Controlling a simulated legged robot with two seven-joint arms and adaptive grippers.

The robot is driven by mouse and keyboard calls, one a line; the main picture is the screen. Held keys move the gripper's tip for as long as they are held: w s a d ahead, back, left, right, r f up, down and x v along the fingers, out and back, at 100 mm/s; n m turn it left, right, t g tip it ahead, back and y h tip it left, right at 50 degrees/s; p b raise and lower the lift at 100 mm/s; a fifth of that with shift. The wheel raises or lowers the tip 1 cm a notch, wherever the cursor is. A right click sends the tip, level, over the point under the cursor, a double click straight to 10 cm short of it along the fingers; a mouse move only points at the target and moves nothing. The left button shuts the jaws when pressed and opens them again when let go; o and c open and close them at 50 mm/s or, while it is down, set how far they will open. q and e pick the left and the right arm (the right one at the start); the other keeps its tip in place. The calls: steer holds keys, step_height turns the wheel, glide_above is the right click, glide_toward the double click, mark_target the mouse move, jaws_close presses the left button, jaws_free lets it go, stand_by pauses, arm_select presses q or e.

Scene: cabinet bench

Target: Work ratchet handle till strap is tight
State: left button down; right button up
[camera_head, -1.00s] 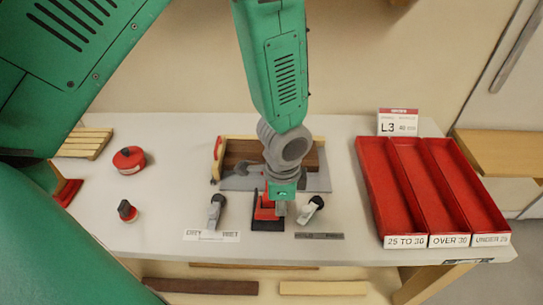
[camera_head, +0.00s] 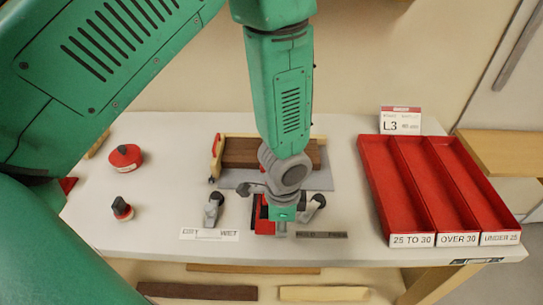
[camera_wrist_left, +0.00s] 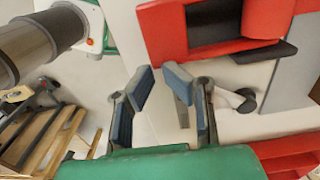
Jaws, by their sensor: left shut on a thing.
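The red and black ratchet (camera_head: 264,227) stands near the bench's front edge, partly hidden by my left gripper. It shows large at the top of the left wrist view (camera_wrist_left: 165,32). My left gripper (camera_head: 281,226) is low over it, pointing down, at its right side. In the left wrist view its blue-padded fingers (camera_wrist_left: 162,98) stand apart, below the red body; I take it to be shut on the ratchet handle, though the contact is unclear. A brown block in a wooden frame (camera_head: 240,153) lies behind on a grey plate. The strap cannot be made out. My right gripper is out of view.
Dark and white clamp-like pieces flank the ratchet at left (camera_head: 213,210) and right (camera_head: 313,207). Red round (camera_head: 125,157) and small black-topped (camera_head: 122,209) items stand left. A red three-part tray (camera_head: 377,200) fills the right.

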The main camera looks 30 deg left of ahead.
arm_select(q)
steer(key=shift+w+f, duration=0.3)
steer(key=shift+f, duration=0.25)
step_height(320, 180, up, 9)
steer(key=w+p, duration=0.1)
steer(key=p, duration=0.3)
steer(key=shift+w+a+p, duration=0.15)
steer(key=shift+a+p, duration=0.2)
steer(key=shift+p, duration=0.05)
steer(key=shift+d, duration=0.1)
step_height(320, 180, up, 5)
steer(key=shift+f, duration=0.1)
stand_by(0.6)
